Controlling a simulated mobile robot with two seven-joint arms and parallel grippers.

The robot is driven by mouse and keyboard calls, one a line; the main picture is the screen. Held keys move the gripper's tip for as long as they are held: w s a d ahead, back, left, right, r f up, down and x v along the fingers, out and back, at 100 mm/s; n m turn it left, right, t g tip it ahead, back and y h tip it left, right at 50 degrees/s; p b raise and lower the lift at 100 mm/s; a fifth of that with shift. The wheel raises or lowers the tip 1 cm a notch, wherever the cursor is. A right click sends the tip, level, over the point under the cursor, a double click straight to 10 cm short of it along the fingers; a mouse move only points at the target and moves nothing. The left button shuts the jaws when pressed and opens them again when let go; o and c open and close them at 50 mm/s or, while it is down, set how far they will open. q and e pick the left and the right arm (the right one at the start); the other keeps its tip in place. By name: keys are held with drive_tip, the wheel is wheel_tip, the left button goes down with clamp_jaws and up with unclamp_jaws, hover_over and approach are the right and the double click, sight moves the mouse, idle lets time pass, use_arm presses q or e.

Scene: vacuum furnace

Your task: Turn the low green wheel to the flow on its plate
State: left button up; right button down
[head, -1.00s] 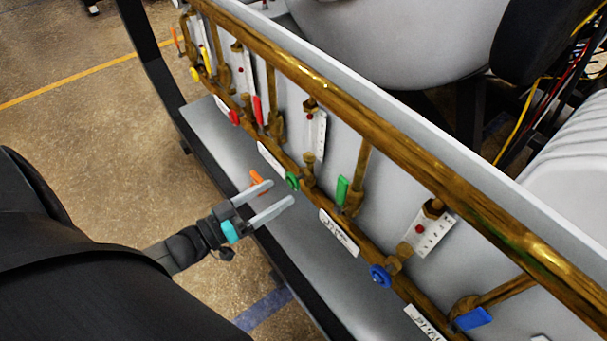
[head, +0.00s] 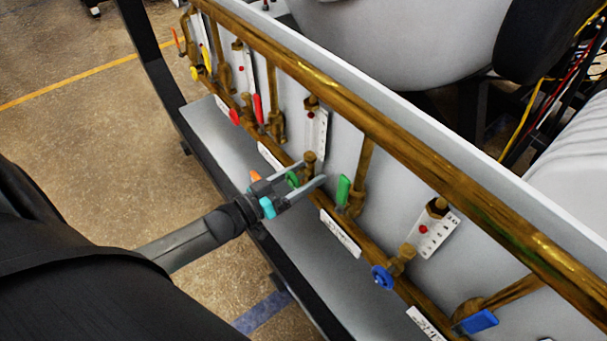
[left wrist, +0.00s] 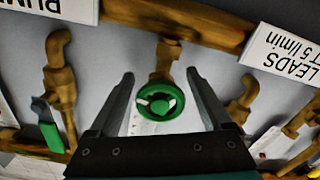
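My left gripper (head: 312,171) is open, with one finger on each side of the wheel. In the left wrist view the green wheel (left wrist: 159,101) shows face-on between the two spread fingers, with a gap on each side. A scaled plate (head: 316,132) with a red marker stands above the wheel; its numbers are too small to read. Part of a plate shows behind the wheel in the left wrist view. My right gripper is not in view.
A green lever handle (head: 343,189) stands just right of the wheel. A red wheel (head: 235,117) and a blue wheel (head: 383,276) lie along the same lower pipe. A label reading "LEADS" (left wrist: 285,52) is beside the valve. A grey ledge (head: 300,236) runs below.

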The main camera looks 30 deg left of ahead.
use_arm(q)
drive_tip(key=c, duration=1.2)
drive_tip(key=shift+m, duration=0.3)
drive_tip(key=shift+a+r+m+p, duration=0.1)
drive_tip(key=shift+m+p, duration=0.3)
drive_tip(key=shift+m, duration=3.65)
drive_tip(key=shift+a+m+p, duration=0.1)
drive_tip(key=shift+m+p, duration=0.25)
drive_tip(key=shift+m, duration=3.7)
